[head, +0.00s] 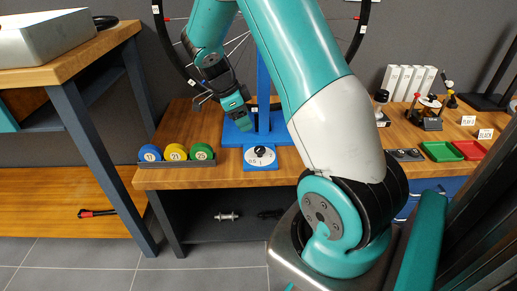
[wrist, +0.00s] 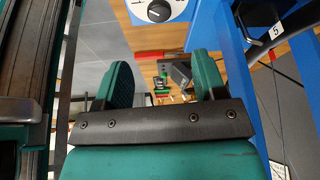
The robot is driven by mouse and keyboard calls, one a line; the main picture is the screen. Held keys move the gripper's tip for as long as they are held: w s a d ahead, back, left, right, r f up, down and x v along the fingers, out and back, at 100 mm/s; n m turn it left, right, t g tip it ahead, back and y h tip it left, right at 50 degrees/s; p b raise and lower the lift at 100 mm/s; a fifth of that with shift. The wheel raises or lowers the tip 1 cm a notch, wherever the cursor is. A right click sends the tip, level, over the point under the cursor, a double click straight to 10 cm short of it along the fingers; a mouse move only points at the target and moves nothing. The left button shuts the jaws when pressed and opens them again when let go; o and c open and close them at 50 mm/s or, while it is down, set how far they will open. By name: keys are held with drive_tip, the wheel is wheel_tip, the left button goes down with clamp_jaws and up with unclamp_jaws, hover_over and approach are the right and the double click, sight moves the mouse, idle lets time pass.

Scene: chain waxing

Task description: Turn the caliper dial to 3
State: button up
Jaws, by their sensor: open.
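The caliper dial is a black knob (head: 261,151) on a white marked face, set in a blue block at the front edge of the wooden bench. Some marks on the face are visible in the head view, but the knob's setting is too small to read. My gripper (head: 244,121) is above and left of the dial in the head view, apart from it. Its two green fingers (wrist: 163,65) are spread with nothing held between them.
A blue stand (head: 263,85) rises behind the dial, beside my gripper, with a spoked wheel (head: 172,45) behind. A tray of blue, yellow and green round pieces (head: 176,161) sits left. Green and red trays (head: 441,152) lie right. A side table (head: 70,70) stands at left.

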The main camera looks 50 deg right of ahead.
sight(260, 148)
drive_tip(key=b+x, duration=0.2)
drive_tip(key=x, duration=1)
drive_tip(key=shift+c, duration=0.4)
drive_tip(key=c, duration=0.8)
